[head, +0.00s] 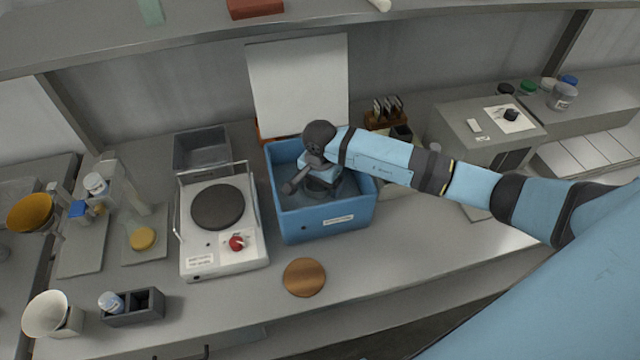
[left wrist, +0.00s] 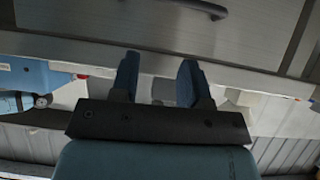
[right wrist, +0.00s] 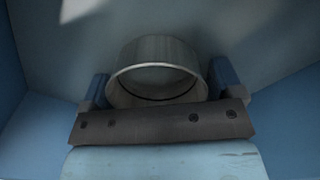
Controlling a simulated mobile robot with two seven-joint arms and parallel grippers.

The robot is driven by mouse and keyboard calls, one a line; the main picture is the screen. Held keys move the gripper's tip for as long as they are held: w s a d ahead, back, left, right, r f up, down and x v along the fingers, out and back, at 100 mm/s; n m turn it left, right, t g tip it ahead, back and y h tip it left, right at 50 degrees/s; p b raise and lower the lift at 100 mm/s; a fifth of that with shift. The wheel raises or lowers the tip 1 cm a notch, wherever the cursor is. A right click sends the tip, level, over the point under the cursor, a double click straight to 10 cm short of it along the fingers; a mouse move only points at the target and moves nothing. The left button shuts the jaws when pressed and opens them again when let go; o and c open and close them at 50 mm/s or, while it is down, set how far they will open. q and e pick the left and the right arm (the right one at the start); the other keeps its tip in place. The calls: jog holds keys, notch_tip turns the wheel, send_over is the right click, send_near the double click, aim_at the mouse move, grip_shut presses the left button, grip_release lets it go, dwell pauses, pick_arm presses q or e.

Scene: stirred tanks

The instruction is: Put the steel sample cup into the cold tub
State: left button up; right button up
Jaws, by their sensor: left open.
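The steel sample cup (right wrist: 155,62) is a short grey metal cylinder in the right wrist view, its round rim toward the camera. My right gripper (right wrist: 158,88) has one finger on each side of the cup, close against its wall, and looks shut on it. The blue tub (head: 305,226), taken as the cold tub, stands mid-counter with a small white label on its front. In the head view my right gripper (head: 318,182) is down inside the tub, and the arm hides much of the cup. My left gripper (left wrist: 158,80) is open and empty in the left wrist view.
A hot plate (head: 203,262) with a red knob stands left of the tub. A grey bin (head: 202,150) sits behind it. A copper disc (head: 304,277) lies in front of the tub. A white panel (head: 298,85) stands behind. The counter front right of the disc is clear.

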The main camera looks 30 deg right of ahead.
jog(key=shift+r, duration=0.4)
notch_tip(320, 180, up, 12)
jog(key=shift+f+b, duration=0.15)
jog(key=shift+b, duration=0.75)
jog(key=shift+s+f, duration=0.1)
